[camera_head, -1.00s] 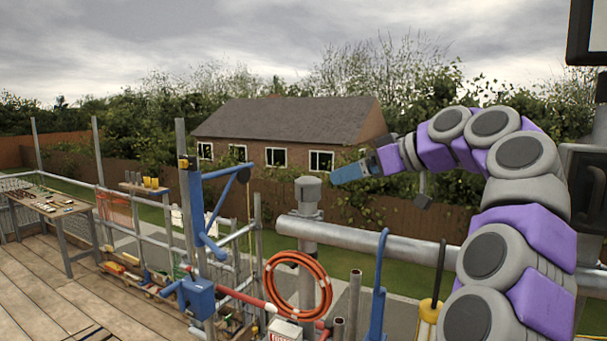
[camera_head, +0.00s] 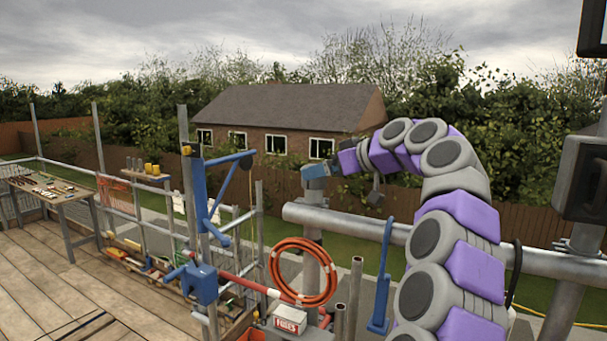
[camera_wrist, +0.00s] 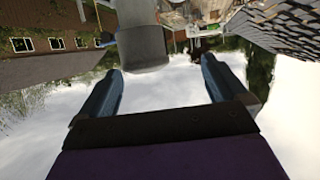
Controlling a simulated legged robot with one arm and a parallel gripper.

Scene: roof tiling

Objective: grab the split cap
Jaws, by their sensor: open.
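The split cap (camera_head: 313,194) is a grey cap on top of an upright grey post, just above a horizontal pipe. My gripper (camera_head: 314,171), with blue fingers, is at the cap's top and partly covers it in the head view. In the wrist view, which looks upside down, the cap (camera_wrist: 142,50) shows as a wide grey cylinder. It lies between and just beyond the tips of my open gripper (camera_wrist: 162,70), nearer the left finger. The gap between the fingers holds nothing. I cannot tell whether a finger touches the cap.
A horizontal grey pipe (camera_head: 440,245) runs beside the post. An orange hose coil (camera_head: 272,270) hangs in front below. A blue bracket (camera_head: 380,295) hangs from the pipe. Scaffold poles and a blue hoist (camera_head: 203,285) stand left; a workbench (camera_head: 45,189) is farther left.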

